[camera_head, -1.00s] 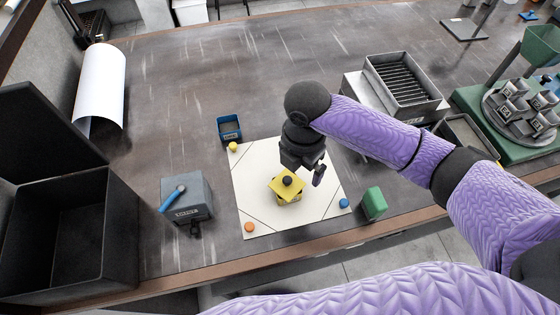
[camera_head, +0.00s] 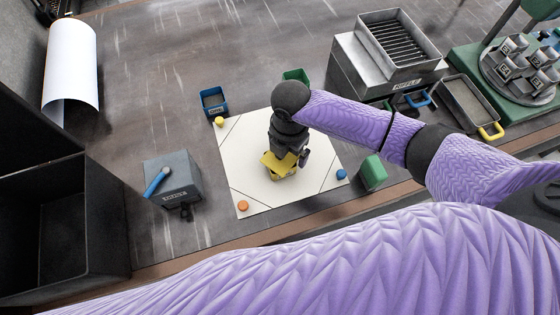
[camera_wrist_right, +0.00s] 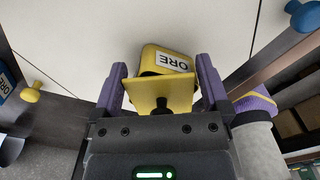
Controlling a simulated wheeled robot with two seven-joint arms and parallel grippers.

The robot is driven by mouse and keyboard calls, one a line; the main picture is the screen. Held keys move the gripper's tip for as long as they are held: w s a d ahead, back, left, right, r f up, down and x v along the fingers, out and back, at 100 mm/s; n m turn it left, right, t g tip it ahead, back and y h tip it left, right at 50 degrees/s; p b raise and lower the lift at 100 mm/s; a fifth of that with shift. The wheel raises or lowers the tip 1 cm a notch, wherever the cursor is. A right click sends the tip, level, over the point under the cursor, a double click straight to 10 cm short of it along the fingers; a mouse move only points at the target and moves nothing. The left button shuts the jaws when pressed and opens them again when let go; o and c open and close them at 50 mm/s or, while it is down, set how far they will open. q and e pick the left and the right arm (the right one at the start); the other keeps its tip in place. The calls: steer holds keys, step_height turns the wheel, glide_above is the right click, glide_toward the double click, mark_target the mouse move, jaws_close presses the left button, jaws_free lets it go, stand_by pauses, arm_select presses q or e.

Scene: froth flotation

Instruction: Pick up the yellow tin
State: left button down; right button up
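The yellow tin (camera_head: 277,166) stands on the white mat (camera_head: 245,184), partly hidden by my right gripper (camera_head: 288,160) above it. In the right wrist view the tin (camera_wrist_right: 150,58) shows an ORE label and a yellow lid (camera_wrist_right: 150,92) with a black knob. The two purple fingers of my right gripper (camera_wrist_right: 160,80) are apart, one on each side of the lid. They are close to its edges, and I see no clear grip. My left gripper is not in view.
A blue bin (camera_head: 213,103) and a grey box with a blue handle (camera_head: 172,180) lie left of the mat. Yellow, orange and blue knobs mark mat corners. A riffle box (camera_head: 385,70) stands behind right.

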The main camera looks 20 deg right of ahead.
steer(key=c, duration=0.9)
